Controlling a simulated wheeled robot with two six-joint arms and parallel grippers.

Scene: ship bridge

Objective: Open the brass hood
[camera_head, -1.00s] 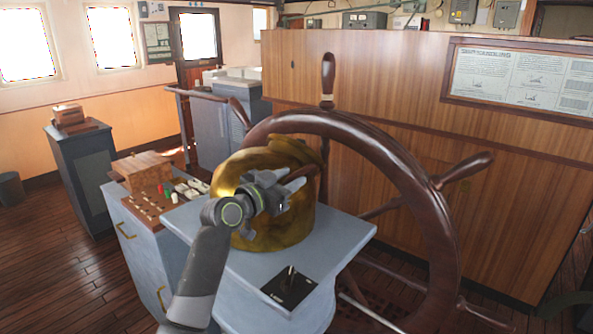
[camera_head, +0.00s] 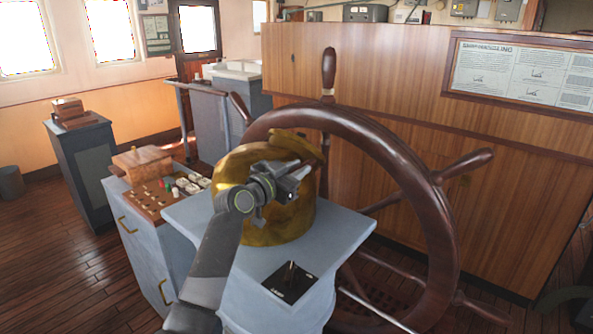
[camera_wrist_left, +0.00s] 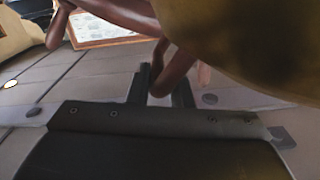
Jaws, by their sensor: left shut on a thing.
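The brass hood (camera_head: 232,165) is a rounded golden cover on the grey-blue pedestal (camera_head: 345,240) in the head view. My left gripper (camera_head: 300,172) is in front of the hood's upper right and covers part of it. In the left wrist view, the hood's dull brass surface (camera_wrist_left: 240,35) fills the upper right. My right gripper is not in view.
A large wooden ship's wheel (camera_head: 395,165) stands close behind and right of the hood. A black plate with a small lever (camera_head: 290,282) sits on the pedestal's front. A console with a wooden box (camera_head: 143,163) and small controls is at left.

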